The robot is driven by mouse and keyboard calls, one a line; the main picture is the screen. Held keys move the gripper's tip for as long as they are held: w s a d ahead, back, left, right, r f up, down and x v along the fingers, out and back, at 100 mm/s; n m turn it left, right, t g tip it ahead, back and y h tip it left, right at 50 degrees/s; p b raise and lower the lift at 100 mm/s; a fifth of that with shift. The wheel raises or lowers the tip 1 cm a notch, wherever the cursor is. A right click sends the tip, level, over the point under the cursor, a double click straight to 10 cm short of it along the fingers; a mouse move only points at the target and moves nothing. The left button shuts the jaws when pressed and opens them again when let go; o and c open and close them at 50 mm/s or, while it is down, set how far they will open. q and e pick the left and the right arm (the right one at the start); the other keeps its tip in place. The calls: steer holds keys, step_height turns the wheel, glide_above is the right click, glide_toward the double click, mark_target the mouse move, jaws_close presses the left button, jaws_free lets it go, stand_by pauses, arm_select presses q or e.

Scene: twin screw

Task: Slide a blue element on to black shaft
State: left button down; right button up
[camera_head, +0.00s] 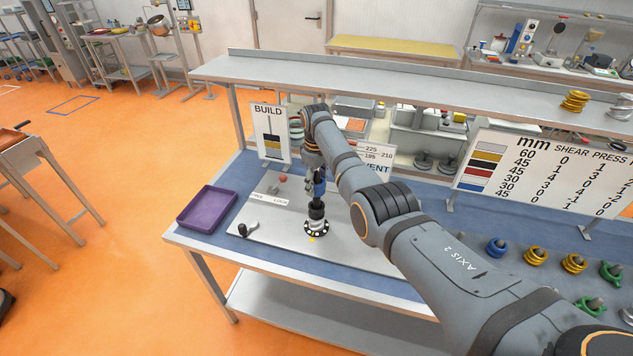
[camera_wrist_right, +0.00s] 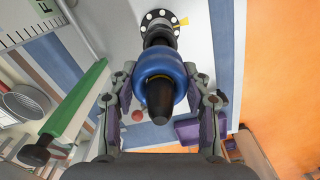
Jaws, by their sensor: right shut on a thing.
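The blue element (camera_wrist_right: 148,72) is a thick ring between the two fingers of my right gripper (camera_wrist_right: 160,86), which is shut on it. The pointed tip of the black shaft (camera_wrist_right: 160,98) shows through the ring's hole, so the ring appears to be around the shaft's upper end. In the head view, the blue element (camera_head: 319,188) sits just under my right gripper (camera_head: 317,176). The black shaft (camera_head: 316,210) stands upright below it on a round black flange with white dots (camera_head: 316,228). My left gripper is not in view.
A purple tray (camera_head: 207,208) lies left of the grey plate (camera_head: 275,240). A BUILD sign (camera_head: 269,125) stands behind. Blue (camera_head: 496,246), yellow and green elements sit on pegs at the right. An overhead shelf (camera_head: 400,80) spans the back.

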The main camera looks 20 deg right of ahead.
mark_target(317, 190)
steer(key=shift+f+b, duration=1)
steer(key=shift+f, duration=0.55)
steer(key=o, duration=0.9)
steer(key=shift+f, duration=0.1)
steer(key=shift+c, duration=0.2)
steer(key=o, duration=0.5)
steer(key=shift+o, duration=0.2)
step_height(317, 190, up, 12)
steer(key=shift+r, duration=0.1)
